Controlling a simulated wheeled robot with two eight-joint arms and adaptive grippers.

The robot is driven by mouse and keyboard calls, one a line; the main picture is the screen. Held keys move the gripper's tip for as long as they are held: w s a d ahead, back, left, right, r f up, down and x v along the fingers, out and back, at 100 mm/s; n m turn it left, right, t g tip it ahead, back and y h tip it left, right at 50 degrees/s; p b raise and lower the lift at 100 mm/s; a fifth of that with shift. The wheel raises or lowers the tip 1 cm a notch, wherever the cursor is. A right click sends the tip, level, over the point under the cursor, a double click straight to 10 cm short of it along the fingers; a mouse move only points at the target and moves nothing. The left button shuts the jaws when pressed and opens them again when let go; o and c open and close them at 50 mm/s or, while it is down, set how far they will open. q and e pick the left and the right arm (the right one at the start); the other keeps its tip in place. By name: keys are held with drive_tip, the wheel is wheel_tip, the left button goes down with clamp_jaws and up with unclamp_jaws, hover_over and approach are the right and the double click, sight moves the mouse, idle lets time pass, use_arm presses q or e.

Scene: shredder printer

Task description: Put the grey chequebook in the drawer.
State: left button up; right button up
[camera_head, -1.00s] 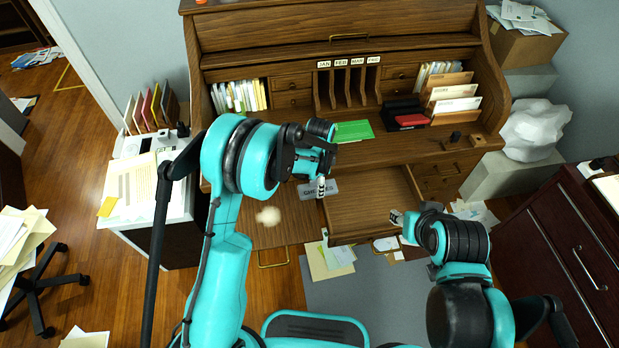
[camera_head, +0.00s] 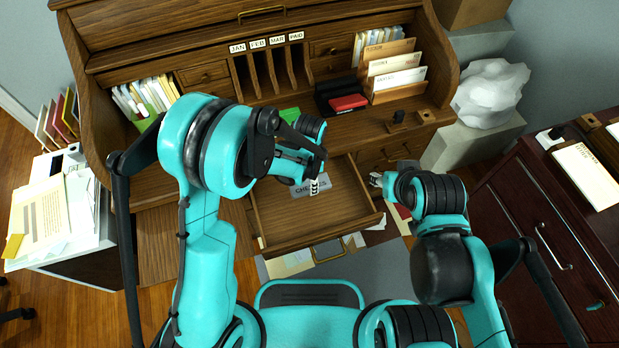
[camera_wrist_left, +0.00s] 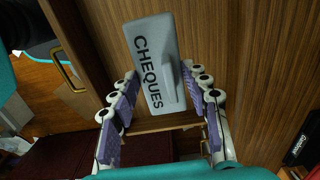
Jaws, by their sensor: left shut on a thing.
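The grey chequebook (camera_head: 302,191), lettered CHEQUES, is at my left gripper (camera_head: 314,184), over the open wooden drawer (camera_head: 322,233). In the left wrist view the chequebook (camera_wrist_left: 152,62) shows at the jaws of my left gripper (camera_wrist_left: 160,84), which is shut on it; the finger contact is hard to make out. The drawer is pulled out of the desk, and the visible part of its floor is bare. My right gripper (camera_head: 376,180) is at the drawer's right side; its fingers are too small to read.
The rolltop desk holds a green item (camera_head: 290,114), a black tray with a red item (camera_head: 348,102) and a letter rack (camera_head: 396,78). A dark red cabinet (camera_head: 545,215) stands at the right. Papers lie on the floor below the drawer.

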use_arm(q)
drive_tip(key=shift+f+b, duration=0.2)
drive_tip(key=shift+b, duration=0.15)
wheel_tip(320, 180, down, 6)
drive_tip(key=b, duration=0.5)
drive_tip(key=shift+b, duration=0.3)
drive_tip(key=shift+f, duration=1.1)
drive_tip(key=o, duration=1.2)
drive_tip(key=shift+o, duration=0.2)
drive_tip(key=shift+r, duration=0.1)
wheel_tip(320, 180, up, 12)
drive_tip(key=shift+f, duration=0.1)
